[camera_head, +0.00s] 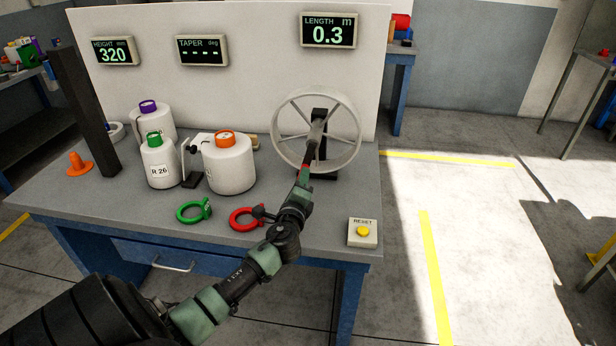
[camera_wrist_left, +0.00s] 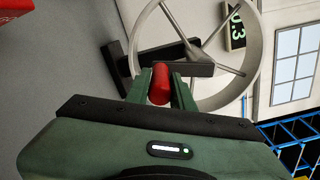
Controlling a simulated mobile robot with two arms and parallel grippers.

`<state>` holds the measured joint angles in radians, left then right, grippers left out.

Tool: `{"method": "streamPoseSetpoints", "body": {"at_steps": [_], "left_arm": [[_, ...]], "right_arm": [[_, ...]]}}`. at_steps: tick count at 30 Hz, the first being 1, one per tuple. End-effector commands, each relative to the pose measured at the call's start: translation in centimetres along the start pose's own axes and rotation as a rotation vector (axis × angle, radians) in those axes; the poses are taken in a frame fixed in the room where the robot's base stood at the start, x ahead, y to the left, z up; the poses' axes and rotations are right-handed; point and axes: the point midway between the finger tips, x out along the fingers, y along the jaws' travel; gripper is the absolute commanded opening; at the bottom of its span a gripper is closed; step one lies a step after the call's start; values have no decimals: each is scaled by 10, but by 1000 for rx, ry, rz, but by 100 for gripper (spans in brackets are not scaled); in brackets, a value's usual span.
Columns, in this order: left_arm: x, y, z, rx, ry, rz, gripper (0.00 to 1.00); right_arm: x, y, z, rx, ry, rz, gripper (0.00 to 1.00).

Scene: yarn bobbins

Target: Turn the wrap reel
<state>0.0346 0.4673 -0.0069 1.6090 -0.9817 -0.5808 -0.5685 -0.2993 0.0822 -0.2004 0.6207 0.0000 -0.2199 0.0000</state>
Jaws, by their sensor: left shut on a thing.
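The wrap reel (camera_head: 353,160) is a pale grey spoked wheel on a dark stand at the right of the bench. Its dark crank carries a red handle (camera_wrist_left: 161,84), which sits between the two green fingers of my left gripper (camera_wrist_left: 160,88) in the left wrist view. My left gripper (camera_head: 305,176) is shut on this handle in front of the reel, low on the wheel's left side. The length display (camera_head: 328,32) above the reel reads 0.3 m. My right gripper is not in view.
White bobbins with purple, green (camera_head: 158,160) and orange (camera_head: 229,162) tops stand left of the reel. A green ring gauge (camera_head: 194,211) and a red one (camera_head: 243,218) lie near the front edge. A reset box (camera_head: 362,232) with a yellow button is at the front right corner.

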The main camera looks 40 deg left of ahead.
Motion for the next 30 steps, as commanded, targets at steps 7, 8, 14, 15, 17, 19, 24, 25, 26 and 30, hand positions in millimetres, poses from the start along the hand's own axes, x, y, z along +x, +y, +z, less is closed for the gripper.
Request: {"method": "streamPoseSetpoints", "body": {"at_steps": [7,8,14,15,17,19,24,25,26,30], "left_arm": [[-1,1,11,153,1,3,0],[-1,1,12,166,1,3,0],[-1,2,16,227,-1,3,0],[-1,2,16,234,-1,3,0],[-1,2,17,242,-1,3,0],[-1,2,17,247,-1,3,0],[-1,2,17,251,-2,4,0],[-1,2,17,251,-2,4,0],[-1,2,17,251,-2,4,0],[-1,2,17,250,-2,4,0]], "right_arm": [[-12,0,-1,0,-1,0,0],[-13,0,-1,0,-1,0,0],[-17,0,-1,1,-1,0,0],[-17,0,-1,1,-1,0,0],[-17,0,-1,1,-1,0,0],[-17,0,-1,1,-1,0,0],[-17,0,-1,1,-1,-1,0],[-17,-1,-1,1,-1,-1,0],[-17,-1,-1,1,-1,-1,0],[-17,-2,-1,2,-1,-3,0]]}}
